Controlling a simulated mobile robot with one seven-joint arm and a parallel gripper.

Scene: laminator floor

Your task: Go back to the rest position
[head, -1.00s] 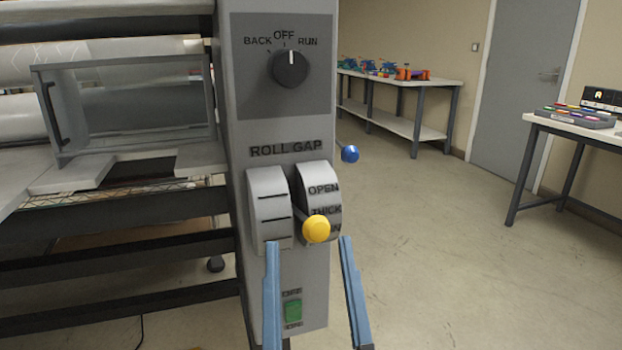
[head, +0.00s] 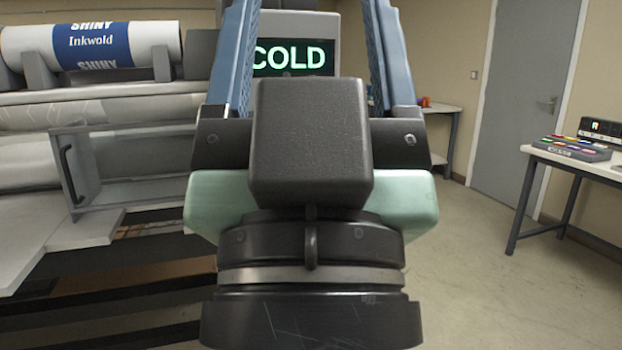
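My gripper (head: 310,25) fills the middle of the head view, with its fingers pointing up. Its two blue fingers stand well apart and it is open. Their tips run out of the top of the frame. Nothing shows held between them. Behind the fingers is the laminator's lit display (head: 291,57), reading COLD in green. My gripper hides the laminator's control column below it, so the mode knob and the roll gap lever are not visible.
The laminator's rolls (head: 105,103) and a clear guard box (head: 130,165) are at left, with a roll labelled Inkwold (head: 92,47) on top. A grey door (head: 520,100) is behind open floor (head: 470,270).

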